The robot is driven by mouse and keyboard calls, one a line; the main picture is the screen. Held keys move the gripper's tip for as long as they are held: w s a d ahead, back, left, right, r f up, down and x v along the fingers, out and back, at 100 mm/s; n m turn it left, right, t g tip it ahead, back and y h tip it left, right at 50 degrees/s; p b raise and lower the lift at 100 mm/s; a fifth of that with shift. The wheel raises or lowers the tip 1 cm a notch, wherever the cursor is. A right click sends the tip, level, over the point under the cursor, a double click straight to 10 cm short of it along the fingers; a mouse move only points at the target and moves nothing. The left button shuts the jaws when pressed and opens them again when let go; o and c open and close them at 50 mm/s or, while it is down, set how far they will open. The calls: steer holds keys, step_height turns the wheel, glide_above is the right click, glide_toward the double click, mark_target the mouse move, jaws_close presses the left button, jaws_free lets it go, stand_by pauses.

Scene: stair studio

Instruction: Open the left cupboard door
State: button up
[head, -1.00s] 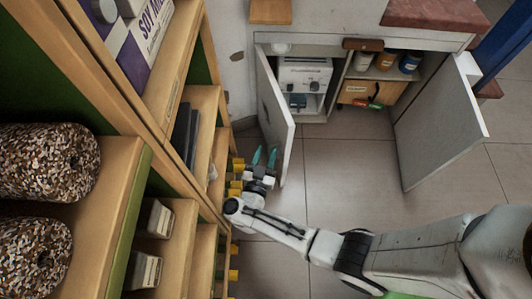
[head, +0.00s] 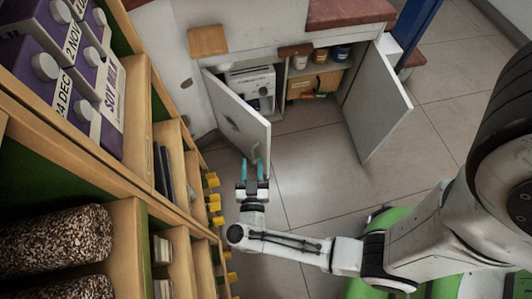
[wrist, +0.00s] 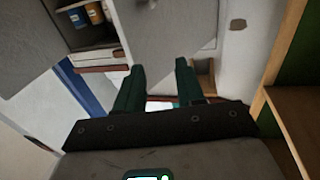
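The left cupboard door (head: 238,115) is a pale grey panel hinged at its left side. It stands partly open in the head view, with the cupboard inside showing to its right. My gripper (head: 252,170) is at the door's lower free corner; its two teal fingers are apart with nothing seen between them. Whether they touch the door is unclear. In the wrist view the dark green fingers of my gripper (wrist: 158,85) are spread, with the grey door panel (wrist: 165,30) beyond them.
The right cupboard door (head: 375,100) stands wide open. Inside are a white appliance (head: 252,85) and several jars (head: 320,55). A wooden shelf unit (head: 135,165) with cartons (head: 65,70) runs close along the left, yellow pieces sticking out. Tiled floor (head: 320,185) is clear between the doors.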

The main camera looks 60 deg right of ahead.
steer(key=s, duration=0.1)
steer(key=s+r+p, duration=0.1)
steer(key=s, duration=0.1)
steer(key=s+r, duration=0.1)
steer(key=s, duration=0.1)
steer(key=shift+a+p, duration=0.3)
steer(key=shift+a, duration=0.05)
steer(key=shift+c, duration=0.5)
